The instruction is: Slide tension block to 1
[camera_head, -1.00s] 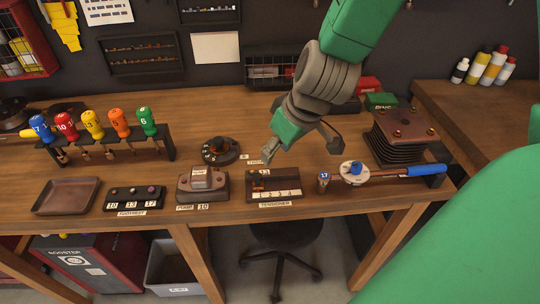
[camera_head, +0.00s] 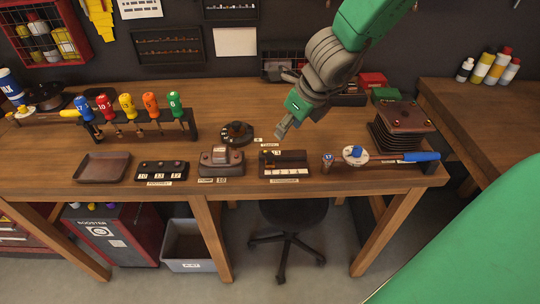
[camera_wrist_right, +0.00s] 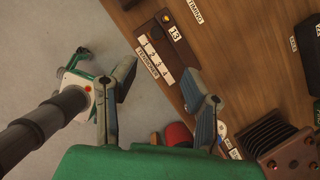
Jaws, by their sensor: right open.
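The tensioner (camera_head: 284,163) is a dark block with a white strip numbered 1 to 4, at the front of the workbench. I cannot tell exactly where the sliding part sits along the scale. My right gripper (camera_head: 282,129) is above and behind the tensioner in the head view, apart from it. Its two fingers (camera_wrist_right: 160,75) are spread with nothing between them.
A pump block (camera_head: 221,160) stands left of the tensioner, and a round timing dial (camera_head: 237,133) behind it. A blue-handled tool (camera_head: 390,158) and a dark ribbed stack (camera_head: 402,125) are to the right. A screwdriver rack (camera_head: 140,127) stands at left. A stool (camera_head: 292,212) is below.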

